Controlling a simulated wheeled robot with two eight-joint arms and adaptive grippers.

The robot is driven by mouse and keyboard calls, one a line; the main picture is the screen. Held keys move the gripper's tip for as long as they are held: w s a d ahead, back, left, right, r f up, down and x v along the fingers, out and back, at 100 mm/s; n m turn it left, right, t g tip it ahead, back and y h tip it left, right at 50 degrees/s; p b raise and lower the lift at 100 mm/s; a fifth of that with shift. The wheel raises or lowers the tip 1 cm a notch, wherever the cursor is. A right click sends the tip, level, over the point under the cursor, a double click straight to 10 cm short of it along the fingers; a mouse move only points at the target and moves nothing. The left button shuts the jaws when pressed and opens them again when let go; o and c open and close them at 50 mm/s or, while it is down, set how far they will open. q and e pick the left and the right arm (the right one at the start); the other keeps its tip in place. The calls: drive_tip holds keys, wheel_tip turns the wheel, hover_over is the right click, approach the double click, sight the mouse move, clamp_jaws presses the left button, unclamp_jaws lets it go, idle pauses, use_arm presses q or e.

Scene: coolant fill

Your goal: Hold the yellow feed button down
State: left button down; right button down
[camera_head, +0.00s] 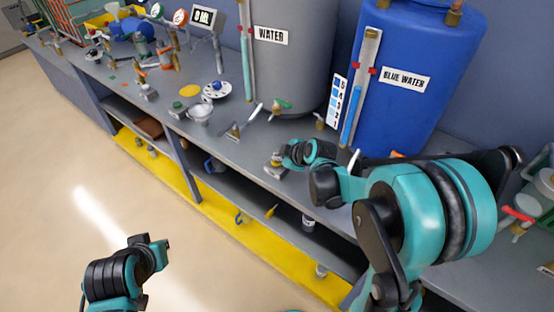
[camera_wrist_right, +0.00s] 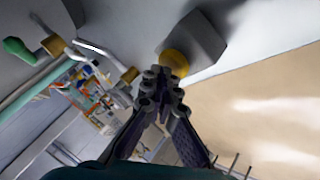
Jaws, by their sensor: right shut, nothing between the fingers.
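The yellow feed button (camera_wrist_right: 176,60) sits on a small grey box (camera_wrist_right: 198,38) in the right wrist view. In the head view the box (camera_head: 276,172) stands near the front edge of the bench, and the right gripper hides most of the button. My right gripper (camera_head: 281,157) is shut and empty, with its fingertips at the button. In the right wrist view its fingertips (camera_wrist_right: 165,78) overlap the button's near edge; I cannot tell how far the button is pressed. My left gripper (camera_head: 160,245) is low over the floor, away from the bench, its jaws unclear.
A grey WATER tank (camera_head: 290,65) and a blue BLUE WATER tank (camera_head: 415,75) stand behind the box. A lower shelf runs beneath. The floor at left is clear.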

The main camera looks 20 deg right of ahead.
drive_tip(key=shift+r+p, duration=0.45)
drive_tip(key=shift+r, duration=0.3)
wheel_tip(320, 180, up, 5)
drive_tip(key=p, duration=0.4)
drive_tip(key=shift+r, duration=0.1)
drive_tip(key=s+r+m+g+h, duration=0.1)
drive_tip(key=s+r+m+h, duration=0.2)
drive_tip(key=s+m, duration=1)
drive_tip(key=s+r, duration=0.1)
drive_tip(key=s, duration=1.1)
drive_tip(key=shift+r+g, duration=0.15)
drive_tip(key=shift+g, duration=0.15)
